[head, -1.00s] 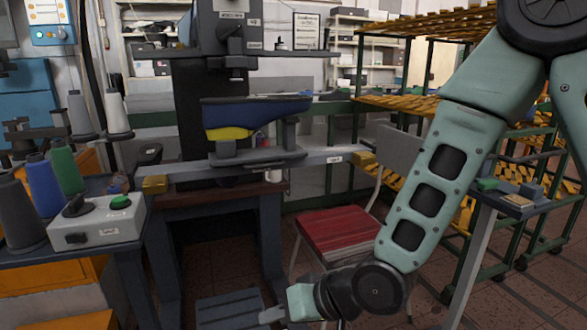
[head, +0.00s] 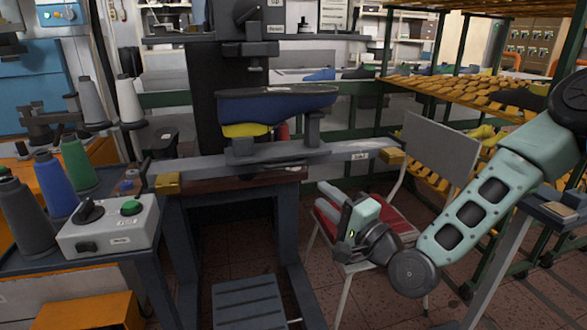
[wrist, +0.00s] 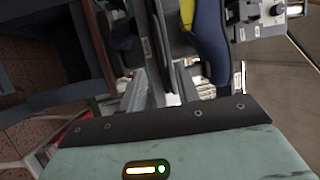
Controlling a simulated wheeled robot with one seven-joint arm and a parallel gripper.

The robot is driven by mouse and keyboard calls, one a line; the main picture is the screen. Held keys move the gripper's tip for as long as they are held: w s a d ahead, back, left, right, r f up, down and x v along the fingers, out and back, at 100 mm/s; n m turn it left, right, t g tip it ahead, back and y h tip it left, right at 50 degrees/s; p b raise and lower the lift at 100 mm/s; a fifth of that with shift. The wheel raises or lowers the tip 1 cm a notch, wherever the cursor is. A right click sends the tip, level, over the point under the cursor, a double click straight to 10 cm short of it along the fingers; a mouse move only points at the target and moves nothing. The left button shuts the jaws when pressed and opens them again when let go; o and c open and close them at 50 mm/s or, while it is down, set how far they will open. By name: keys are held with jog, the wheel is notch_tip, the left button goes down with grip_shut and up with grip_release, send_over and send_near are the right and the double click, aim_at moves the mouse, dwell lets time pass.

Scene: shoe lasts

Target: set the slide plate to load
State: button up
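The slide plate (head: 290,155) is a dark flat plate on a long grey rail (head: 203,172), near the middle of its length. It bears a blue shoe-last form (head: 285,108) with a yellow patch underneath, which also shows in the wrist view (wrist: 208,45). Brass blocks stand at the rail's left end (head: 168,183) and right end (head: 392,156). A small white label on the rail's right part is too small to read surely. My gripper (head: 338,208) is below and right of the plate, in front of the red chair, apart from the rail. Its finger spacing is unclear.
A red-seated chair (head: 388,225) stands behind my gripper. A control box (head: 110,235) with a green button and black knob sits left on a bench, beside thread cones (head: 55,188). A grey pedal (head: 248,303) is on the floor. Yellow-slatted racks (head: 440,95) stand right.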

aim_at(287, 166)
jog(key=x, duration=1.1)
jog(key=shift+w+a+p, duration=0.3)
jog(key=shift+p, duration=0.05)
grip_shut()
